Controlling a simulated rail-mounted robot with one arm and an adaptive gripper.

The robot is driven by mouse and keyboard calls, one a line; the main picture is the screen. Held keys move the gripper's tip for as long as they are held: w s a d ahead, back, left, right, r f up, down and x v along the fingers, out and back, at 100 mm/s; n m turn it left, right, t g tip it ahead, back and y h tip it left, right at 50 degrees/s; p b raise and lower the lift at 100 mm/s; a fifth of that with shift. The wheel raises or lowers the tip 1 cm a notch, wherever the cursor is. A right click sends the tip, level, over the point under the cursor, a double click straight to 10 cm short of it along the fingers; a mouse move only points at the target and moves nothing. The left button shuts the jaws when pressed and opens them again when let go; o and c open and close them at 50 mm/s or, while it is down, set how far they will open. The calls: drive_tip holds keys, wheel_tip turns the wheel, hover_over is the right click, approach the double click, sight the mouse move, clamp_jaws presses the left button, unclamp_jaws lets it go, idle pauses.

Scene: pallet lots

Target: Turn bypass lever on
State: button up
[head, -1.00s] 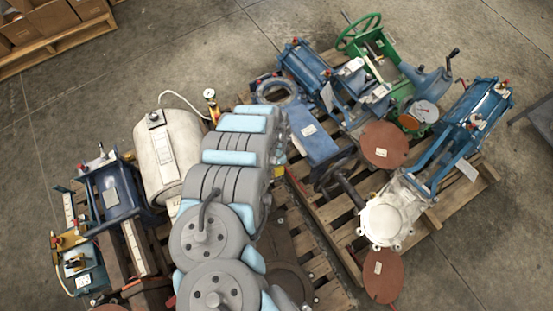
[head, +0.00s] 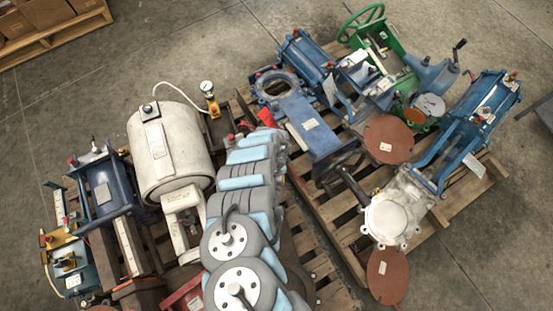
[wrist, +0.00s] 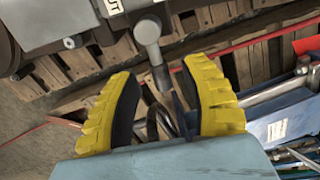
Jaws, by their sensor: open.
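In the wrist view my gripper (wrist: 166,108) shows two yellow fingers with dark inner pads, spread wide apart with nothing clamped between them. A grey lever-like part (wrist: 148,34) with a rounded hub and a short stem hangs from a grey housing (wrist: 60,20), just beyond the gap between the fingertips. It may be the bypass lever; I cannot tell for sure, nor read its position. The stem's dark end (wrist: 161,78) points down into the gap, and contact with a finger is not visible. In the head view my arm hides the fingers.
A white cylindrical tank (head: 165,150) and a yellow valve with a gauge (head: 210,98) stand left of my arm. Blue actuators (head: 485,110), a green handwheel assembly (head: 385,45) and rusty discs (head: 386,139) crowd the right pallet (head: 350,255). Open concrete lies beyond.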

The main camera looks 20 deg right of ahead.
drive_tip(key=shift+f, duration=0.35)
clamp_jaws()
drive_tip(key=shift+w, duration=0.1)
idle(0.3)
drive_tip(key=shift+w+a+n+p, duration=0.4)
drive_tip(key=shift+w+n, duration=0.2)
drive_tip(key=shift+n, duration=1.4)
drive_tip(key=shift+w+a+n+p, duration=0.25)
drive_tip(key=shift+w+n+p, duration=0.25)
drive_tip(key=shift+n, duration=1.5)
drive_tip(key=shift+w+a+n+p, duration=0.35)
drive_tip(key=shift+w+n, duration=0.3)
drive_tip(key=shift+n, duration=1.35)
drive_tip(key=shift+h, duration=0.3)
